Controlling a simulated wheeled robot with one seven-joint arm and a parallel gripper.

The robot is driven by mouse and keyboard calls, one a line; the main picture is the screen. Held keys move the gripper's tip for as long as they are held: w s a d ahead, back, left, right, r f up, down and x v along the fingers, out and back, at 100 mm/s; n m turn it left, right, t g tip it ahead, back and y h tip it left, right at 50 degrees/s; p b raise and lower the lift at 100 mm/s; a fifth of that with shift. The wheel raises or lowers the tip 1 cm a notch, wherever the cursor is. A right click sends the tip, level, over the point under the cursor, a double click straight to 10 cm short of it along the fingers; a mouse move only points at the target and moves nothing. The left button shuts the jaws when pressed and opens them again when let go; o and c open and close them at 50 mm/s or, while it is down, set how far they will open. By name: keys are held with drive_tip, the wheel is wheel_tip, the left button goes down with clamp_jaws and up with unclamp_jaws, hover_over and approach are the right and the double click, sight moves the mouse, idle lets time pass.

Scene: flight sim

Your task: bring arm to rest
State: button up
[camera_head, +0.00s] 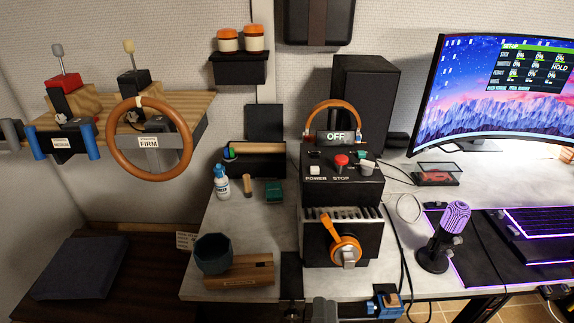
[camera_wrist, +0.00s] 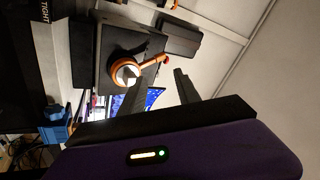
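My gripper (camera_wrist: 160,88) shows in the wrist view. Its two dark fingers stand apart with nothing between them, and the purple wrist body lies below. Beyond the fingers, in a view turned on its side, is the orange lever (camera_wrist: 127,70) on the front of the dark control box (camera_wrist: 92,60). I cannot tell how far the fingertips are from the lever, but no contact shows. In the head view, the lever (camera_head: 345,242) is on the box front, below the red stop button (camera_head: 341,160) and a display (camera_head: 335,137) reading OFF.
A blue clamp (camera_head: 385,304) sits at the desk's front edge.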

drive_tip(key=s+d+r+n+g, duration=0.1)
drive_tip(key=s+d+n+g, duration=0.2)
drive_tip(key=s, duration=1)
drive_tip(key=s+d+r+n+g+y, duration=0.1)
drive_tip(key=s+d+n+g, duration=0.3)
drive_tip(key=s+d+n, duration=0.5)
drive_tip(key=s, duration=0.5)
drive_tip(key=shift+s+d+r+n, duration=0.15)
drive_tip(key=shift+s+d+n, duration=0.05)
drive_tip(key=shift+d+n, duration=0.2)
